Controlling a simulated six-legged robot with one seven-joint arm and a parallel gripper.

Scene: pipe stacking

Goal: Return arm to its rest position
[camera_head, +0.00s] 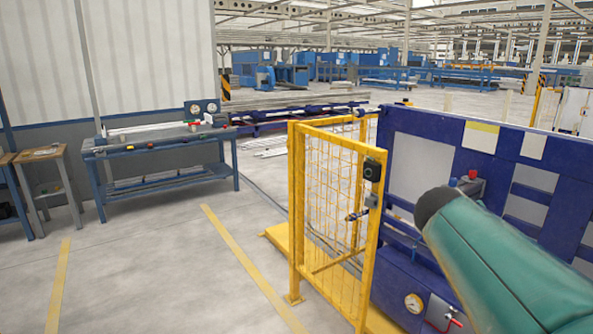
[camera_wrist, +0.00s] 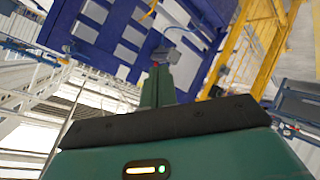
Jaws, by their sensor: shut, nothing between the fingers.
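My arm (camera_head: 500,255) shows in the head view as a thick teal link with a dark rounded end, reaching in from the lower right. My gripper is not visible in the head view. In the wrist view my gripper (camera_wrist: 160,78) shows as narrow dark-green fingers, close together and empty, beyond a black plate and a teal housing with a lit indicator. The wrist picture is strongly tilted. No pipe is in the grip.
A blue machine panel (camera_head: 470,150) stands close behind my arm. A yellow mesh guard (camera_head: 330,200) stands left of it. A blue workbench (camera_head: 165,150) is farther left, with a wooden-topped table (camera_head: 42,154) beside it. Open floor (camera_head: 150,270) lies at lower left.

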